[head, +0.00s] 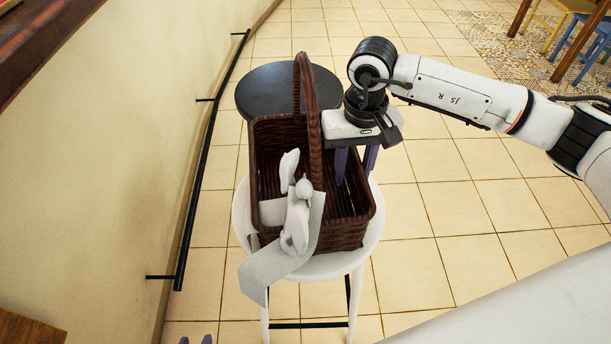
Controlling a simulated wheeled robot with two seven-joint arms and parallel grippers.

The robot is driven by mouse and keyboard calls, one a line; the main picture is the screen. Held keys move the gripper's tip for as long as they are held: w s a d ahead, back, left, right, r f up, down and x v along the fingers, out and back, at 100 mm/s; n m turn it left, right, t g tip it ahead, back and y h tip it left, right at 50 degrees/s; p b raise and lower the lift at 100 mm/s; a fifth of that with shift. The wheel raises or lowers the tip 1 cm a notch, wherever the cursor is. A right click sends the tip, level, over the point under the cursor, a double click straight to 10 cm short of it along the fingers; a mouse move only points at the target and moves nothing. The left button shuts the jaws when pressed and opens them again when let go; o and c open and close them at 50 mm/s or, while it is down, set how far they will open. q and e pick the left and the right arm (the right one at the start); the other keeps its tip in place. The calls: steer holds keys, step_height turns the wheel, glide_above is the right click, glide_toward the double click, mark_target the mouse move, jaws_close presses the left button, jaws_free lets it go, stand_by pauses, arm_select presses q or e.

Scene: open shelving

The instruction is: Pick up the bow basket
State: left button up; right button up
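The bow basket (342,238) is dark brown wicker with a tall arched handle (304,90) and a pale ribbon bow (296,215) on its near left side. It stands upright on a white round stool (373,235). My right gripper (356,172) points down at the basket's right rim. Its two purple fingers are apart, one over the inside and one outside the wall; whether they touch it cannot be told. My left gripper (196,340) shows only as two purple fingertips, spaced apart, at the bottom edge, away from the basket. The rest of it is out of frame.
A dark round stool (275,88) stands just behind the basket. A black rail (205,165) runs along the wall at left. A table leg and coloured chairs (580,45) are at the upper right. Tiled floor (450,230) is open to the right.

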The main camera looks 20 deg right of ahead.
steer(key=shift+f, duration=0.25)
jaws_close()
steer(key=shift+r, duration=0.1)
steer(key=shift+w, duration=0.1)
